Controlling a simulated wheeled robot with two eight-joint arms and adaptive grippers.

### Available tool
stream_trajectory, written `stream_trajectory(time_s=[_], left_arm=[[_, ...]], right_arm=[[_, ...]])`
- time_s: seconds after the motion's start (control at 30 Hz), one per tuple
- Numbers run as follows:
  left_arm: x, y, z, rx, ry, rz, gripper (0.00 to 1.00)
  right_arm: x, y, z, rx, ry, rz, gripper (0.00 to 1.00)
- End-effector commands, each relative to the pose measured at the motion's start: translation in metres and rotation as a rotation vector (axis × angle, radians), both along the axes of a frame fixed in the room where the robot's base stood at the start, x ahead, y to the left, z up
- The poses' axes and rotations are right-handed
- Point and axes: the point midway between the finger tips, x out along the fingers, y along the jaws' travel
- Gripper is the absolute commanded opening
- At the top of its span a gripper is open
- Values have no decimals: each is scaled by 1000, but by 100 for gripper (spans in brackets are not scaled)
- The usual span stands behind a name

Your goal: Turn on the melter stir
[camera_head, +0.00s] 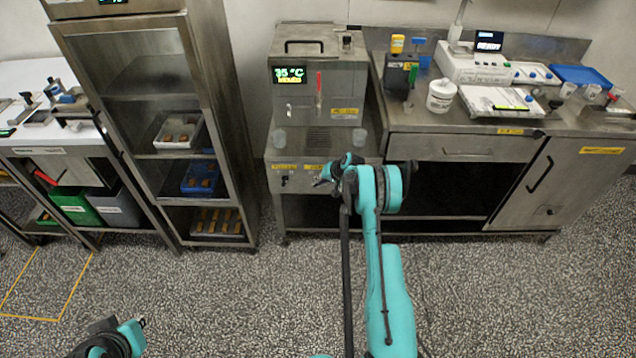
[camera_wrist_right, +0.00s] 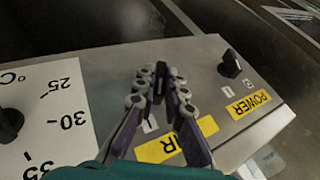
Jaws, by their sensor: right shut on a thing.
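The melter (camera_head: 342,100) is a steel machine with a green display reading 35 °C. Its front panel (camera_head: 297,189) carries yellow labels and small black knobs. My right gripper (camera_head: 322,181) is at this panel; in the right wrist view its fingers (camera_wrist_right: 158,88) are shut on a small black knob (camera_wrist_right: 158,80). The yellow label (camera_wrist_right: 176,140) below that knob is partly covered by a finger; its visible letters end in "IR". A black POWER knob (camera_wrist_right: 231,66) is beside it, untouched. My left gripper (camera_head: 137,326) is low at the left, away from the melter; its fingers are unclear.
A temperature dial (camera_wrist_right: 9,124) with a white scale lies at the other side of the gripped knob. A glass-door cabinet (camera_head: 207,90) stands left, a steel counter (camera_head: 455,128) right. The speckled floor in front is clear.

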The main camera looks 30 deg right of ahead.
Motion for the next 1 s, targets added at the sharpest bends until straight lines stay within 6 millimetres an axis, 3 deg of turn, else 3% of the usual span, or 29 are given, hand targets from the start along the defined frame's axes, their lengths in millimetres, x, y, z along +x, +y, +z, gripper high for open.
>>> stream_trajectory(time_s=[0.23,0.27,0.3,0.33,0.73,1.0], left_arm=[[0,0,0,0,0,0,0],[0,0,0,0,0,0,0],[0,0,0,0,0,0,0],[0,0,0,0,0,0,0],[0,0,0,0,0,0,0],[0,0,0,0,0,0,0]], right_arm=[[3,-3,3,-1,-9,-8,0],[3,-3,3,-1,-9,-8,18],[3,-3,3,-1,-9,-8,28],[3,-3,2,-1,-9,-8,31],[-1,-5,6,-4,-7,-10,31],[-31,-14,46,-1,-5,-7,31]])
